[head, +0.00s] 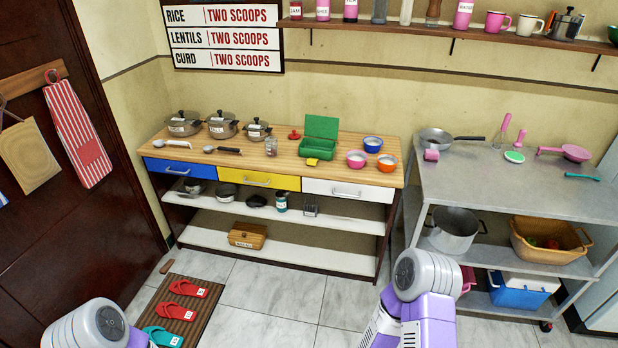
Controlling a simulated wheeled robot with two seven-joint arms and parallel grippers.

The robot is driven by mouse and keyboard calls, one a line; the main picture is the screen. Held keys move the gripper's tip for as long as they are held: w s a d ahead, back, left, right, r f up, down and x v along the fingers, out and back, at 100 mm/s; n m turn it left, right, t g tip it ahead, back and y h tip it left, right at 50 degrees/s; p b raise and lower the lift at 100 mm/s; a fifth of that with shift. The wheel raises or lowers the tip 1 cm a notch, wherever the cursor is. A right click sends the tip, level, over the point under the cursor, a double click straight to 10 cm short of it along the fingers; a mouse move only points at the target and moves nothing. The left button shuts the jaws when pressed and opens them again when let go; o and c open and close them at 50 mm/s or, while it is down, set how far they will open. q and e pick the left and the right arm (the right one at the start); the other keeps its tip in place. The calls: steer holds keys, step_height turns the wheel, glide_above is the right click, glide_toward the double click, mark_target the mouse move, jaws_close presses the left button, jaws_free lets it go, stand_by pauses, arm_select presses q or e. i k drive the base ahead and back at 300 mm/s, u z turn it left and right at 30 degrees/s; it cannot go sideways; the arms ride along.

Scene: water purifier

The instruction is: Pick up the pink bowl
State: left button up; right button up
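The pink bowl (356,159) sits upright on the wooden top of the counter (230,158), near its right end. A blue-rimmed bowl (373,144) stands behind it to the right, and an orange bowl (387,163) stands close on its right. Nothing hides the pink bowl. Parts of my two arms show at the bottom left and bottom centre, well in front of the counter. Neither gripper is in view.
Left of the bowls are an open green box (317,148), a yellow item (312,162), a glass (271,146) and several lidded pots (222,125). A metal cart (480,185) stands at right. Slippers (176,312) lie on a floor mat; the floor before the counter is otherwise clear.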

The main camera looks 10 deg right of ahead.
mark_target(357, 158)
steer(key=u, duration=0.95)
steer(key=k, duration=0.1)
steer(key=z, duration=2.1)
steer(key=i, duration=0.95)
steer(key=u, duration=0.5)
steer(key=i, duration=0.8)
steer(key=u, duration=0.85)
